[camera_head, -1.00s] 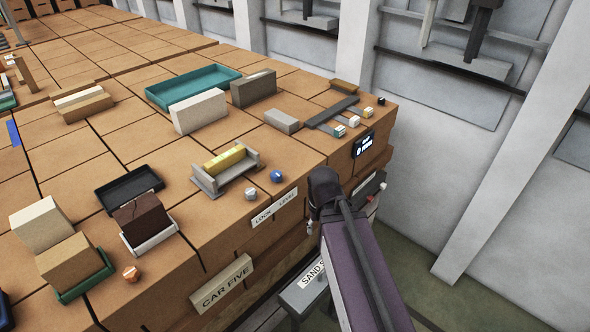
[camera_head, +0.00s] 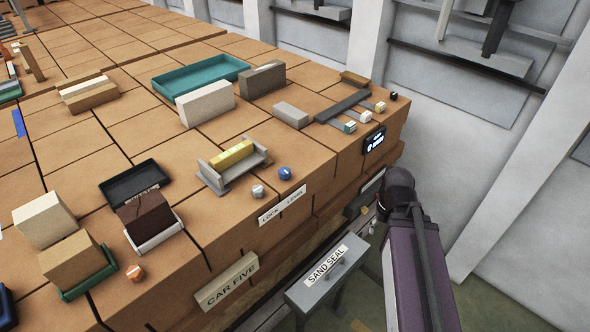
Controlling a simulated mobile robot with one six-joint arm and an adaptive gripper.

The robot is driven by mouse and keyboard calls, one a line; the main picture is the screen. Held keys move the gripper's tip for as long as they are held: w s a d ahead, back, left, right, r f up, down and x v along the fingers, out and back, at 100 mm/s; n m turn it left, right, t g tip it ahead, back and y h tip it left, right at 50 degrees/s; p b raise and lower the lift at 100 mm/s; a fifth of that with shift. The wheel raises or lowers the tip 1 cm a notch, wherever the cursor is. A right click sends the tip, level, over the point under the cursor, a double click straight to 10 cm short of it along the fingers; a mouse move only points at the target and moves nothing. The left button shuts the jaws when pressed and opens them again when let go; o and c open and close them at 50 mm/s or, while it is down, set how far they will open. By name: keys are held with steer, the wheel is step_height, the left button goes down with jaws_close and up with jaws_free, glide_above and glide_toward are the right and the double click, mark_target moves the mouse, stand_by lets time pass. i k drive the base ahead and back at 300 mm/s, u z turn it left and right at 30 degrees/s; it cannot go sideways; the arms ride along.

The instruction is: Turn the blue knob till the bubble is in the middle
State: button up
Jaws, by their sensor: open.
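The blue knob (camera_head: 285,173) sits near the front edge of the brick-coloured top, above the LEVEL end of a white label (camera_head: 283,205). A pale grey knob (camera_head: 258,191) is just left of it, above the word LOCK. Behind them a yellow level vial (camera_head: 232,154) lies in a grey cradle (camera_head: 213,178). The bubble is too small to make out. My purple arm (camera_head: 420,275) is at the lower right, its dark joint beyond the front edge and right of the knobs. My gripper is not visible.
Left of the cradle are a black tray (camera_head: 133,183) and a dark brown block (camera_head: 145,212). An orange knob (camera_head: 136,273) sits near the front edge. A teal tray (camera_head: 200,72) and grey blocks lie behind. A SAND SEAL box (camera_head: 327,275) juts out below the front edge.

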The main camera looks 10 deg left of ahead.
mark_target(284, 172)
steer(key=z, duration=0.1)
steer(key=k, duration=0.9)
steer(key=u, duration=0.65)
steer(key=i, duration=1)
